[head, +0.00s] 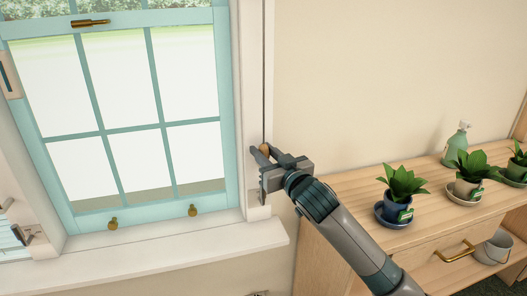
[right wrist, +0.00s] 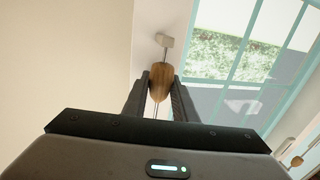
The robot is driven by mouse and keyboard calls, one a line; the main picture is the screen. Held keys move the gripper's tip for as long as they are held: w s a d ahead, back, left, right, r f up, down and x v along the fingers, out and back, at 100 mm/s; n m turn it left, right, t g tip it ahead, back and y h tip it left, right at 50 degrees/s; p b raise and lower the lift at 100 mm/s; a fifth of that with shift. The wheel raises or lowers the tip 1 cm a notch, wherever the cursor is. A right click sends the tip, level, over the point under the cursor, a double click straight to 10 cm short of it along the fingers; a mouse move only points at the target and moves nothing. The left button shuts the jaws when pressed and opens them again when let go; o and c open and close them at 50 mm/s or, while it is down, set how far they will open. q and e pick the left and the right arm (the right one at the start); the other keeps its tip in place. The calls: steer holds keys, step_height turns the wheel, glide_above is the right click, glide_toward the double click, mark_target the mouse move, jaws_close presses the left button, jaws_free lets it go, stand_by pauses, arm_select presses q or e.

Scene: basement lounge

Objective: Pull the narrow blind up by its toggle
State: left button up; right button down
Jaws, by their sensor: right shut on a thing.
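My right gripper (head: 268,158) is at the right edge of the window frame, shut on a small wooden toggle (head: 265,149). In the right wrist view the brown toggle (right wrist: 157,82) sits between the two dark fingers of the gripper (right wrist: 158,92). A thin cord (head: 264,70) rises from the toggle along the wall side of the frame. In the right wrist view a pale bracket (right wrist: 164,40) is in line with the cord above the toggle. I cannot make out the blind's slats or fabric on the main window. My left gripper is not in view.
A teal-framed window (head: 105,125) with brass knobs stands left of the gripper, above a white sill (head: 150,250). A wooden cabinet (head: 340,190) at the right holds potted plants (head: 403,182) and a green spray bottle (head: 456,143), close to my right arm.

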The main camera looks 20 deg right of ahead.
steer(key=c, duration=1.5)
jaws_free()
steer(key=shift+f, duration=0.45)
steer(key=shift+o, duration=0.5)
steer(key=shift+r, duration=0.1)
steer(key=shift+r, duration=0.1)
steer(key=shift+s, duration=0.15)
steer(key=v, duration=1.7)
steer(key=shift+d, duration=0.1)
